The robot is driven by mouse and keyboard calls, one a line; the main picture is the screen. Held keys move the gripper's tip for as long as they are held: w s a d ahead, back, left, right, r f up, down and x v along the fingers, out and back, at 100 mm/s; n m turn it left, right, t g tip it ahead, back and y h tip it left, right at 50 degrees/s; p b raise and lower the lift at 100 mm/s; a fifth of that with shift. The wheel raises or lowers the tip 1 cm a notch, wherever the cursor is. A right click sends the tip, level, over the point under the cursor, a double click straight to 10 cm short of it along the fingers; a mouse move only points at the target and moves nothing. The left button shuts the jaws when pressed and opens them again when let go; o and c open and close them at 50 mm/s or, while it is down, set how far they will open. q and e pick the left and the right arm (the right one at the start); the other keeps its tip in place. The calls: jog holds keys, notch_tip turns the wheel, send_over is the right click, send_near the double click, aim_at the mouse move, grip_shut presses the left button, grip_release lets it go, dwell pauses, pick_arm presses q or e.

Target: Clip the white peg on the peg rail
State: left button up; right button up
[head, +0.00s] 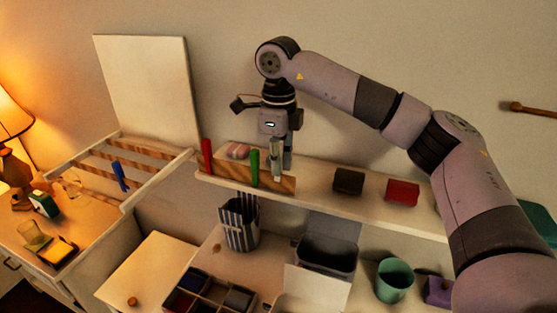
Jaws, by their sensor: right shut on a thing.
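The peg rail (226,173) is a low wooden strip standing along the left part of the white shelf. A red peg (208,157) stands upright at its left end, and a green peg (255,168) stands upright right of its middle. My right gripper (279,152) points down over the rail's right end. It is shut on the white peg (276,165), which is upright and partly hidden by the fingers. The peg's lower end overlaps the rail in the picture; I cannot tell whether it is around it or in front. My left gripper is out of view.
Behind the rail lies a pink item (238,151). Dark (349,181) and red (402,192) folded items sit farther right on the shelf (320,196). A slatted rack at left carries a blue peg (120,175). Below stand a striped bin (240,226) and a green cup (394,280).

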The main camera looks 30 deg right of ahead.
jog(key=shift+f+b, duration=0.95)
jog(key=shift+f, duration=0.6)
jog(key=o, duration=0.8)
notch_tip(320, 180, up, 12)
jog(key=shift+r, duration=0.1)
dwell(0.6)
